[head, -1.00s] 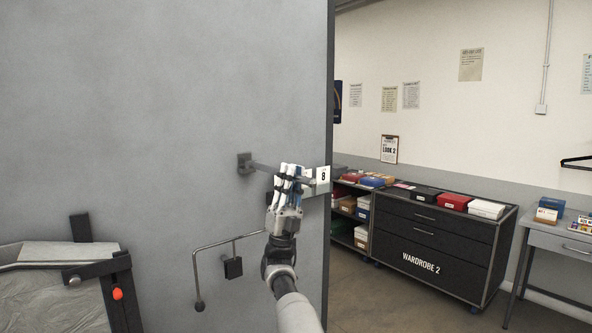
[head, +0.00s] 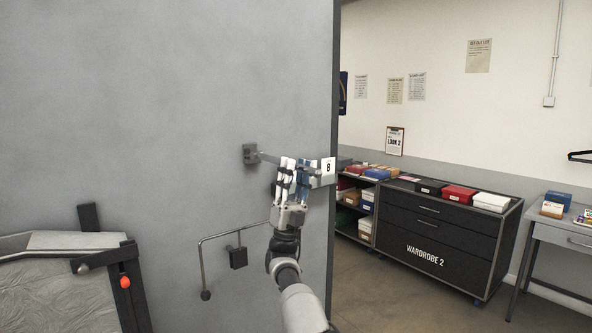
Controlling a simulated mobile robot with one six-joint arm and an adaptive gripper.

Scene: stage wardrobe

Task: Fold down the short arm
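A short grey arm (head: 268,158) sticks out from a square bracket (head: 250,153) on the large grey wall panel (head: 180,90). It runs right, behind my fingers, towards a white tag marked 8 (head: 328,167). My gripper (head: 294,168) points up at the outer part of this arm, with its white and blue fingers overlapping it. The fingers hide much of the arm. I cannot tell whether they touch it or close around it.
Below, a bent thin rod with a round end (head: 206,295) and a dark block (head: 238,257) is on the panel. A dark frame with a red knob (head: 125,282) stands lower left. Right, beyond the panel edge, are a black wardrobe unit (head: 440,240) and open floor.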

